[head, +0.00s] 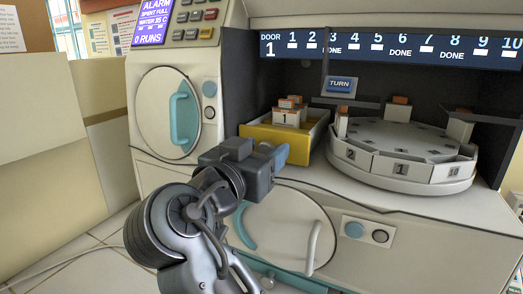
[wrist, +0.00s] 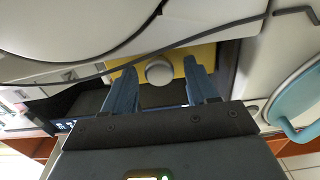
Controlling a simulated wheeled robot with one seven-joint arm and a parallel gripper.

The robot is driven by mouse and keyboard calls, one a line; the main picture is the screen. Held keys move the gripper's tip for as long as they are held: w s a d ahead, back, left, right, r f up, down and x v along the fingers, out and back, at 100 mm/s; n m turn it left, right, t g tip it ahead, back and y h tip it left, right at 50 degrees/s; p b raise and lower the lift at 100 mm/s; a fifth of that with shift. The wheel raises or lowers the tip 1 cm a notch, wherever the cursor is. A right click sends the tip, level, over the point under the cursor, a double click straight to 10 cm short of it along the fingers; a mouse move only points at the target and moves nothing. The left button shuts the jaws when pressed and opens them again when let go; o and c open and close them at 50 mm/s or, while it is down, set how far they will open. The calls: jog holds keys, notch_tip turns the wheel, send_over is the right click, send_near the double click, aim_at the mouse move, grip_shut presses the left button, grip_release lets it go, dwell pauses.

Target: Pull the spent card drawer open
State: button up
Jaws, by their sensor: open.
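The yellow drawer (head: 305,150) sits in the dark bay of the white machine, left of the carousel, with white orange-topped blocks (head: 285,117) in it. Its yellow front (wrist: 207,56) and a round pale knob (wrist: 159,71) show in the wrist view. My gripper (head: 278,154) is at the drawer's front in the head view and hides part of it. In the wrist view my gripper (wrist: 160,68) is open, with one blue finger on each side of the knob. Gaps show between the fingers and the knob. I cannot tell how deep the knob is between them.
The white numbered carousel (head: 402,165) stands right of the drawer. A round door with a teal handle (head: 182,118) is at left, and another round door (head: 288,228) is below my gripper. A display strip (head: 390,46) hangs above the bay.

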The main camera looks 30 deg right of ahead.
jog(key=shift+c, duration=0.3)
grip_shut()
dwell(0.3)
